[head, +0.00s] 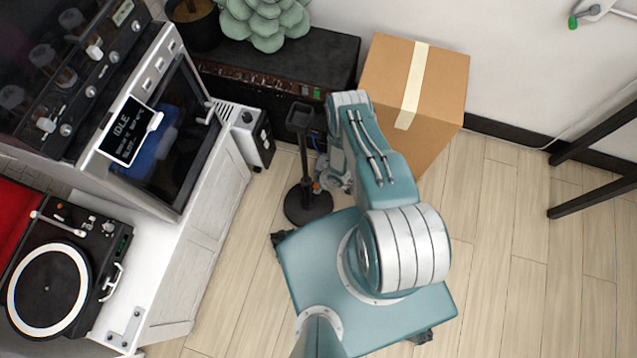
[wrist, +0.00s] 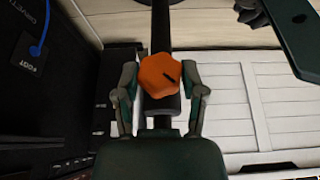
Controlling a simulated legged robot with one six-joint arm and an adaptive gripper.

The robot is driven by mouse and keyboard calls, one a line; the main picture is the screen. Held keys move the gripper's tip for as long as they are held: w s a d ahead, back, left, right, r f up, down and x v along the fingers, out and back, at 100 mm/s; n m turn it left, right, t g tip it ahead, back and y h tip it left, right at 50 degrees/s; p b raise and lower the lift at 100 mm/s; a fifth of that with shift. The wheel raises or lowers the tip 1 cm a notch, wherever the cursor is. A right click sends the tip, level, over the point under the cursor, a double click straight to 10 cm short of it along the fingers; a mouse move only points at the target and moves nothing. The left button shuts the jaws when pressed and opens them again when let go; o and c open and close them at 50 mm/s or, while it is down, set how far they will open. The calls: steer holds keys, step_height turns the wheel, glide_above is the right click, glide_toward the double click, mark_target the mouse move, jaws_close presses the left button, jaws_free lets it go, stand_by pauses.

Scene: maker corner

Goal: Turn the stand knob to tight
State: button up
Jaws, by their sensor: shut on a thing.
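The stand (head: 306,165) is a black pole on a round base, upright on the floor left of my arm in the head view. Its orange lobed knob (wrist: 158,75) is in the middle of the wrist view, in front of the dark pole (wrist: 161,25). A dark mark on the knob's face points toward the right. My gripper (wrist: 163,92) has one finger on each side of the knob and is shut on it. In the head view my arm hides most of the gripper, and the knob's face cannot be made out there.
A cardboard box (head: 437,85) stands behind my arm at the right. A black amplifier (head: 275,70) is at the back wall, with a small white-and-black unit (head: 252,135) near the stand. A white cabinet (head: 205,235) is at left. Floor at right (head: 510,240) is clear.

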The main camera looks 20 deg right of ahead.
steer(key=shift+w+d+g+y, duration=0.1)
steer(key=shift+w+g+y, duration=0.05)
steer(key=shift+g+y, duration=0.55)
stand_by(0.5)
steer(key=shift+w+m+g+y, duration=0.1)
steer(key=shift+m+g+y, duration=0.4)
steer(key=shift+g, duration=0.4)
steer(key=shift+w+d+g+y, duration=0.1)
steer(key=shift+w+g+y, duration=0.05)
steer(key=shift+g+y, duration=0.45)
steer(key=o, duration=1.2)
steer(key=shift+c, duration=0.2)
steer(key=v, duration=1.1)
steer(key=shift+d+r, duration=0.25)
steer(key=shift+r, duration=0.05)
